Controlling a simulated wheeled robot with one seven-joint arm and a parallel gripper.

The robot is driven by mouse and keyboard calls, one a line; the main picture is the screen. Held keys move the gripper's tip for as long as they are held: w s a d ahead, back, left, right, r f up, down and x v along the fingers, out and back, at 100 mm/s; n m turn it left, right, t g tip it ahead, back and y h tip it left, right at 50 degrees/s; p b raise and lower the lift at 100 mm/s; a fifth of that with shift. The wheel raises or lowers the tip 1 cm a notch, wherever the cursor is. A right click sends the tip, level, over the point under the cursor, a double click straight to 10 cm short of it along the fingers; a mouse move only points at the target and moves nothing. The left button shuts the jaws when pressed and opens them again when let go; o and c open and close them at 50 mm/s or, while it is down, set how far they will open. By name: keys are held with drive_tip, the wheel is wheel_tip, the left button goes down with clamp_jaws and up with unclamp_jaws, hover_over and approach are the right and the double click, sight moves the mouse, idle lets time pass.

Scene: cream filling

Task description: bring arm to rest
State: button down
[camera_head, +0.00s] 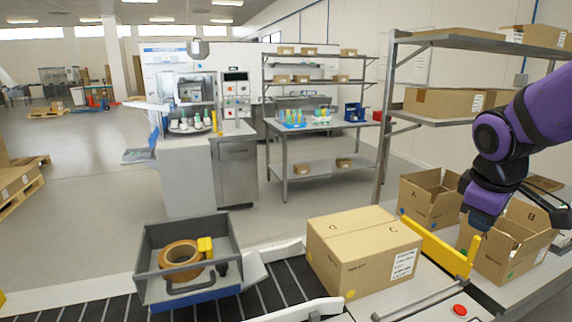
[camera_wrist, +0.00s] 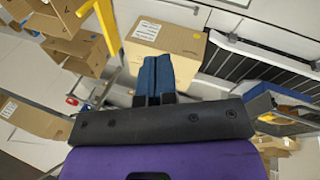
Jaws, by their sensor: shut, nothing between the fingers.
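My purple arm comes in from the right edge in the head view. My gripper (camera_head: 484,215) hangs above the open cardboard boxes at the right. In the wrist view the two blue fingers of my gripper (camera_wrist: 158,75) are together, with nothing between them. A closed cardboard box (camera_head: 362,247) stands to the left of my gripper, beside the yellow rail. That closed box also shows beyond the fingers in the wrist view (camera_wrist: 185,48).
Open boxes (camera_head: 430,196) (camera_head: 507,245) stand below and around my gripper. A yellow rail (camera_head: 437,247) is close by. A metal shelf (camera_head: 450,42) with boxes rises behind. A grey bin (camera_head: 148,285) with a tape roll (camera_head: 180,254) sits on the conveyor (camera_head: 275,292).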

drive_tip(key=s+a+r+m+t+y, duration=0.1)
drive_tip(key=s+a+r+m, duration=0.1)
drive_tip(key=s, duration=0.5)
drive_tip(key=s+a+r+m+t+y, duration=0.1)
drive_tip(key=s+a+r+m, duration=0.1)
drive_tip(key=s+r+m, duration=0.3)
drive_tip(key=shift+s+a, duration=0.25)
drive_tip(key=shift+s, duration=0.75)
